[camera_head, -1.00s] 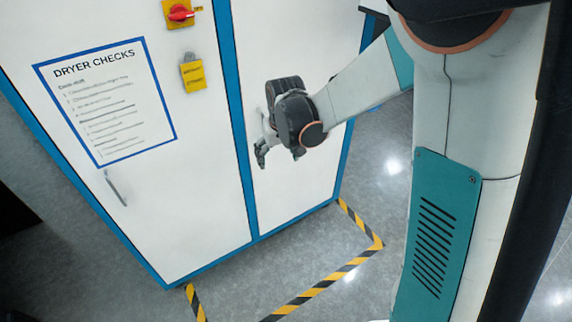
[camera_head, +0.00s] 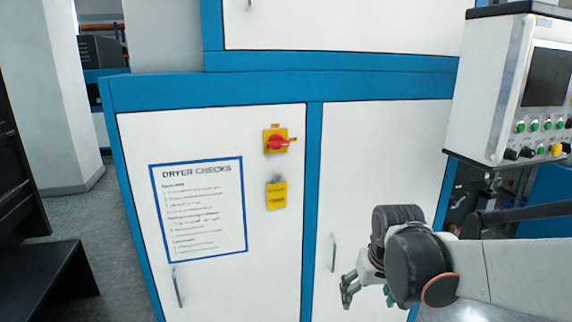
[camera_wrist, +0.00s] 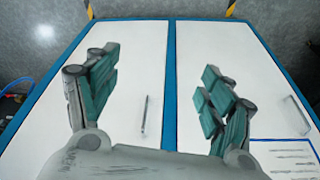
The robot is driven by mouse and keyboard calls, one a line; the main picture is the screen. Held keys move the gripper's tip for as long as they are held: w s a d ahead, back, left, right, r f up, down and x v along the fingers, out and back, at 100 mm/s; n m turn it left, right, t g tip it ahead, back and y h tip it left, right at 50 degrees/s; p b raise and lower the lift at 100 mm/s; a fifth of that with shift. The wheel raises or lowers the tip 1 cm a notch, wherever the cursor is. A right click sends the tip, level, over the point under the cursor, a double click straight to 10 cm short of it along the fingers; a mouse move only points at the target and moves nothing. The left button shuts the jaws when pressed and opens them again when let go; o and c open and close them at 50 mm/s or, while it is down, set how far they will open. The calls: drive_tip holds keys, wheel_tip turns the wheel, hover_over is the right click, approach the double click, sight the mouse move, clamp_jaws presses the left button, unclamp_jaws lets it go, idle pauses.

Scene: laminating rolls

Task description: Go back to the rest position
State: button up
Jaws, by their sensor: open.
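My gripper (camera_head: 366,285) is in front of the right door of the white and blue dryer cabinet (camera_head: 210,88), at the lower right of the head view. In the wrist view, my gripper (camera_wrist: 155,95) shows two teal and grey fingers spread wide apart, with nothing between them. The cabinet doors (camera_wrist: 135,55) fill the background there, and a door handle (camera_wrist: 145,114) shows between the fingers. I cannot tell the exact distance from fingers to door.
A red rotary switch (camera_head: 277,142) and a yellow lockout tag (camera_head: 277,194) are on the left door, beside the "Dryer checks" sheet (camera_head: 198,208). A control panel (camera_head: 515,90) juts out at upper right. Black steps (camera_head: 60,265) stand at the left.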

drive_tip(key=s+d+r+t, duration=0.1)
drive_tip(key=s+r+t, duration=0.3)
drive_tip(key=s, duration=1.1)
drive_tip(key=shift+s+r+b, duration=0.3)
drive_tip(key=shift+r, duration=0.35)
